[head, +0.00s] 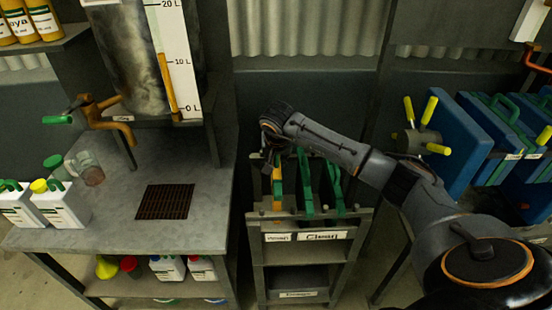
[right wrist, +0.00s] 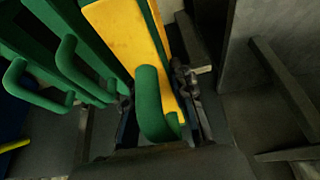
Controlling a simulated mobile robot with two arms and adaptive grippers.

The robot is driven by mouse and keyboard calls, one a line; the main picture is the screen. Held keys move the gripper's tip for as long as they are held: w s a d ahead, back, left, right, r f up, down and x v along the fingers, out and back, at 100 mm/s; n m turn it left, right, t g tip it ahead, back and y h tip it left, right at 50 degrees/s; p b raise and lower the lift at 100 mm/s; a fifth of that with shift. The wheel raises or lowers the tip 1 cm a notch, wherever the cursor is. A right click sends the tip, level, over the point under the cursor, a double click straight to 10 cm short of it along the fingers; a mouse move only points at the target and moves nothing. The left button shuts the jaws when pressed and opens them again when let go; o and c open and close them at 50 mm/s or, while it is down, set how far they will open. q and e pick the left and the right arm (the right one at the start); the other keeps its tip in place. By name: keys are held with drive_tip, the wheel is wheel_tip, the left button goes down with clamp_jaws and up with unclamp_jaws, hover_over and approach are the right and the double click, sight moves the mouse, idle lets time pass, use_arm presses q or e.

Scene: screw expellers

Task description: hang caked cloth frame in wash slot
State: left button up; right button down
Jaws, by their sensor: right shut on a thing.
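My right gripper (head: 272,150) is over the left part of a slotted rack. In the right wrist view its fingers (right wrist: 158,100) are on either side of the green handle of a frame with a caked yellow face (right wrist: 125,35), and it is shut on that frame. In the head view the yellow frame (head: 277,188) is upright in the leftmost part of the rack (head: 312,222), mostly edge-on. How deep it sits is hidden. Two green-edged frames (head: 305,185) (head: 334,187) stand to its right. My left gripper is out of view.
The rack's right label (head: 322,235) reads "Clean"; the left label (head: 278,238) is too small to read surely. A workbench (head: 125,215) with a drain grate, bottles and a tank stands to the left. A press with blue plates (head: 450,150) stands to the right.

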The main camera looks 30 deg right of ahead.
sight(276, 158)
drive_tip(key=shift+f+b, duration=1.3)
drive_tip(key=shift+f, duration=0.75)
drive_tip(key=c, duration=1.1)
unclamp_jaws()
drive_tip(key=shift+o, duration=0.2)
drive_tip(key=v, duration=1.2)
drive_tip(key=shift+a, duration=0.1)
